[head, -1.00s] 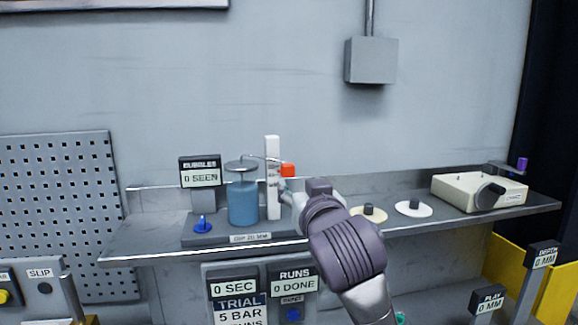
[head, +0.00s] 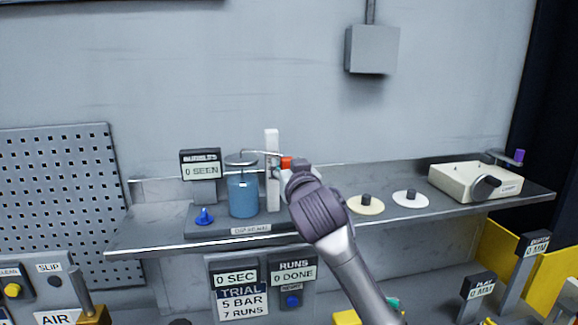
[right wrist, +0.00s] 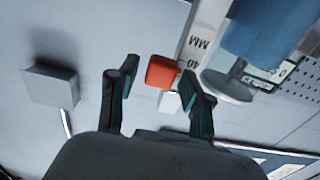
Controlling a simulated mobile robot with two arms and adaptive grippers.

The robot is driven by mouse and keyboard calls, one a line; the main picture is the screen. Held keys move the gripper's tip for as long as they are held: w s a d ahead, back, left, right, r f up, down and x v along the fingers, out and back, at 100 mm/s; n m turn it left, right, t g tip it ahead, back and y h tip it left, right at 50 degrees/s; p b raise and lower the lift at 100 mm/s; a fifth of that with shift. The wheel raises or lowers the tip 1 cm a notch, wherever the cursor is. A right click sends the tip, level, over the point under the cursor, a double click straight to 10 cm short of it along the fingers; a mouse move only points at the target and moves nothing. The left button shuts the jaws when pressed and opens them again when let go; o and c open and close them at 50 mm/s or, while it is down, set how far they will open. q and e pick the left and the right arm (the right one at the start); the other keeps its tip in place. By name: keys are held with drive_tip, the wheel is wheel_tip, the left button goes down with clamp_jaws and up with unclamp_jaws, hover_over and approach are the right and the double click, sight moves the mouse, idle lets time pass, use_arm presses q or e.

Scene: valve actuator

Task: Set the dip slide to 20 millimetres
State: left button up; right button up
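The dip slide is a white upright scale post (head: 271,150) with a red block (head: 286,162) on its right side, high on the post. A blue jar (head: 243,196) stands just left of it, and a thin rod runs over the jar to the post. My right gripper (head: 283,174) is at the red block, its fingers mostly hidden by the wrist. In the right wrist view the gripper (right wrist: 158,77) is open, with the red block (right wrist: 162,71) between or just past the fingertips. I cannot tell whether they touch. "MM" and "40" show on the post there. My left gripper is out of view.
A grey shelf (head: 140,239) carries the rig, a "0 SEEN" display (head: 201,169), a blue knob (head: 204,216), two pale discs (head: 366,205) and a cream box (head: 470,182). A grey wall box (head: 371,50) hangs above. Below are "0 SEC" and "RUNS" panels (head: 293,275).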

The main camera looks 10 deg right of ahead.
clamp_jaws()
drive_tip(key=shift+r, duration=0.1)
drive_tip(key=shift+r, duration=0.55)
drive_tip(key=shift+o, duration=1.5)
unclamp_jaws()
drive_tip(key=shift+s, duration=0.1)
drive_tip(key=s, duration=1.2)
